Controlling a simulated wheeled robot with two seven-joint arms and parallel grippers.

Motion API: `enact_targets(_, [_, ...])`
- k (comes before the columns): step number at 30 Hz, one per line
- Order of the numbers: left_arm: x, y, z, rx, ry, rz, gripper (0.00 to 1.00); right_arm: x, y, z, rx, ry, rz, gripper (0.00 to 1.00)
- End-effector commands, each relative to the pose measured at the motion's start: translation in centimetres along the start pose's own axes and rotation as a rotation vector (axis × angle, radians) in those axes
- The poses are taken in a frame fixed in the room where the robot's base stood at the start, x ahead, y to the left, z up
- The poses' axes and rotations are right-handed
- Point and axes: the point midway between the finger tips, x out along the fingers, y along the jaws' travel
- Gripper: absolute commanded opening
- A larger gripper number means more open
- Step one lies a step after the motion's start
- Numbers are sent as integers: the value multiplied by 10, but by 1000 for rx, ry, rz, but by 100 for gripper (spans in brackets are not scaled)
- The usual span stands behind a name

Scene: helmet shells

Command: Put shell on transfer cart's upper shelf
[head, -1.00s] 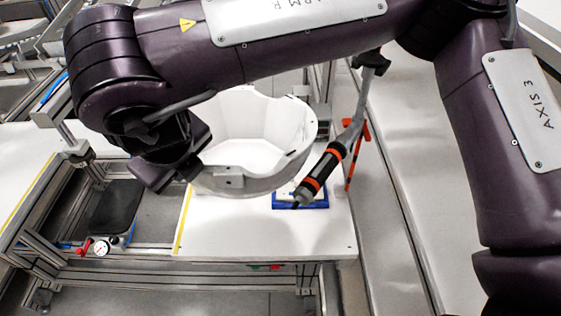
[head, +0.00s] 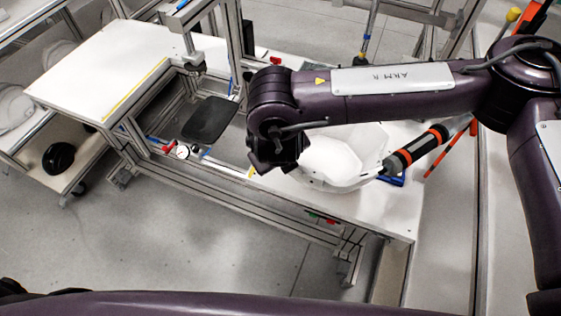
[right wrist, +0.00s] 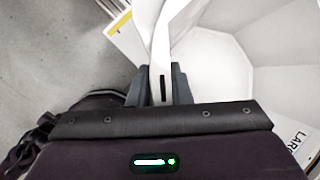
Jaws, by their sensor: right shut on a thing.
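The white shell (head: 345,155) is an open bowl at the right part of the white bench in the head view. My right gripper (head: 285,168) is shut on its left rim. In the right wrist view the fingers (right wrist: 160,88) pinch the white rim, and the shell's hollow inside (right wrist: 225,85) fills the right side. Whether the shell touches the bench cannot be told. At far left, a wheeled frame, apparently the cart, has a low shelf (head: 38,172) with a black helmet-like thing (head: 59,157) on it. My left gripper is not in view.
A press-like station with a dark pad (head: 210,120) and gauge (head: 182,152) sits mid-bench. A black-and-orange tool (head: 415,148) hangs beside the shell. Open floor (head: 190,235) lies in front.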

Motion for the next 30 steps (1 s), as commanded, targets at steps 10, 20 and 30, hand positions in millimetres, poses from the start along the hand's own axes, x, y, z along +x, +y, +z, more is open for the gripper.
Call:
enact_targets(10, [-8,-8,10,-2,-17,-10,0,36,10,-16,1,-1,-2,0])
enact_targets(20, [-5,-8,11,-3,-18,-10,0,40,12,-18,0,-2,-2,0])
enact_targets(30, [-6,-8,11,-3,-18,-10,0,39,12,-18,1,0,0,40])
